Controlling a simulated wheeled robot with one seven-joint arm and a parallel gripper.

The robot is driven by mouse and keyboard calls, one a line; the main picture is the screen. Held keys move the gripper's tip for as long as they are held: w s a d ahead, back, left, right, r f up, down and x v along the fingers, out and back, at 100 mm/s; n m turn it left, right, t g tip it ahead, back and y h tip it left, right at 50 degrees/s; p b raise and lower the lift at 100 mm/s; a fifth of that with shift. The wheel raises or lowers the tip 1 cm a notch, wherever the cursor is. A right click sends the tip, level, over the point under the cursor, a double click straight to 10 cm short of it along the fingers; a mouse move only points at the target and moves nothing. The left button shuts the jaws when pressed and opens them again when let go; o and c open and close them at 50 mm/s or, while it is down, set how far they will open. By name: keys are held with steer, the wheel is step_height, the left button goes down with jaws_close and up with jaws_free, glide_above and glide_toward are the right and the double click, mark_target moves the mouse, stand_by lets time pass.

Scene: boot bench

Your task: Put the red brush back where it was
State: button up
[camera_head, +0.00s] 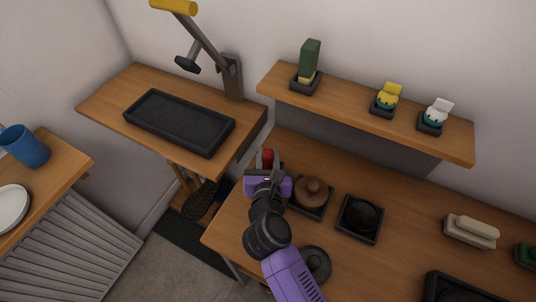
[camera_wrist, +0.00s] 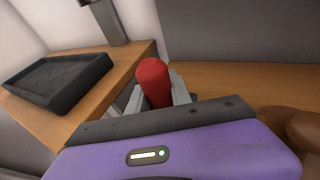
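The red brush shows as a rounded red handle in the wrist view (camera_wrist: 154,82), upright between the two grey fingers. In the head view only a small red part of the brush (camera_head: 267,155) shows. My gripper (camera_head: 266,166) appears shut on it, above the left back part of the main bench (camera_head: 405,210). The brush's lower end is hidden behind the fingers and the purple gripper body. In the wrist view my gripper (camera_wrist: 160,98) has the black tray to its left.
A brown lidded pot (camera_head: 312,194) and a dark round dish (camera_head: 360,218) sit in square holders right of my gripper. The shelf (camera_head: 350,102) bears a green brush (camera_head: 309,60) and yellow and white brushes. An empty black tray (camera_head: 180,121) lies on the left bench.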

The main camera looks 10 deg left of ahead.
steer(key=o, duration=0.4)
steer(key=shift+f, duration=0.25)
steer(key=shift+o, duration=0.2)
steer(key=shift+r, duration=0.1)
steer(key=shift+r, duration=0.3)
steer(key=v, duration=1.2)
steer(key=shift+r, duration=0.4)
steer(key=shift+d, duration=0.1)
